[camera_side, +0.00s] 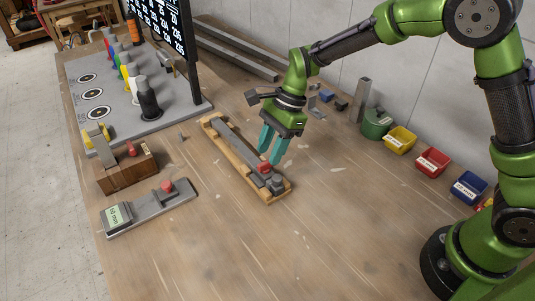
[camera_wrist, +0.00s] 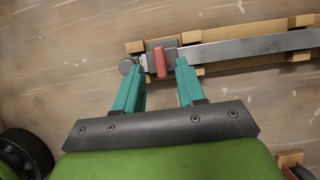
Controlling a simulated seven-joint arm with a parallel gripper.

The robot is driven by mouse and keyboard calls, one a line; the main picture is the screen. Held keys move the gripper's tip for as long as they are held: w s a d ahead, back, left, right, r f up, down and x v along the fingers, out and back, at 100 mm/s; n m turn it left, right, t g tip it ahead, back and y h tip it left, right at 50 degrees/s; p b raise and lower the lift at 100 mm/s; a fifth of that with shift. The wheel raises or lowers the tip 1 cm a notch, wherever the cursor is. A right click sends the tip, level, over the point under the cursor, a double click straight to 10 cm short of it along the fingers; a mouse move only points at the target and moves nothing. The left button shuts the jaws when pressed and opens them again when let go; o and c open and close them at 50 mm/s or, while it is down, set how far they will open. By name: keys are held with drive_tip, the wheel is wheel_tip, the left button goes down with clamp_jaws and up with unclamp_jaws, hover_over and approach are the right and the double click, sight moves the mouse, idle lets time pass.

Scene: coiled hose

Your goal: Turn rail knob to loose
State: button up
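The rail (camera_side: 236,147) is a grey metal bar in a wooden cradle on the table, and it also shows in the wrist view (camera_wrist: 245,48). The red rail knob (camera_side: 265,168) sits on a grey block near the rail's front end. In the wrist view, the knob (camera_wrist: 160,62) is a red bar pointing roughly up and down the picture. My gripper (camera_side: 269,158) is open, teal fingers pointing down at the knob. In the wrist view, my gripper's fingertips (camera_wrist: 158,67) appear on either side of the knob, with gaps. I cannot tell whether they touch the block.
A grey gauge with a red knob (camera_side: 150,207) and a wooden block with a red knob (camera_side: 127,170) stand to the left. A grey board (camera_side: 120,100) holds several coloured pegs. Yellow (camera_side: 399,139), red (camera_side: 432,162) and blue (camera_side: 468,188) bins line the wall. The front table is clear.

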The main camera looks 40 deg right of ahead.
sight(265, 165)
drive_tip(key=shift+x, duration=1.35)
drive_tip(key=shift+c, duration=0.4)
clamp_jaws()
